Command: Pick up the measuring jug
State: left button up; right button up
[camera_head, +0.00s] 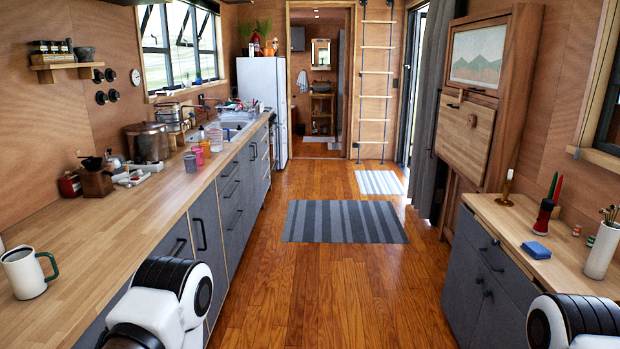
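I cannot make out a measuring jug for certain among the small items in the head view. A white mug with a dark green handle (27,272) stands upright on the near left end of the wooden counter (110,235). Further along that counter, a clear bottle (215,137) and several coloured cups (190,162) stand before the sink (238,124). White and black links of my two arms show at the bottom left and bottom right. Neither gripper is in view.
A copper-coloured pot (147,142) and a wooden block with dark utensils (96,180) stand along the left wall. The right cabinet (500,225) bears a candlestick, a blue sponge (536,250) and a white brush holder (601,250). The wooden floor between has a striped rug (345,222) and free room.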

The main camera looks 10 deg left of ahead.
aim_at(214, 134)
jog(key=i+u, duration=0.2)
jog(key=i, duration=2.95)
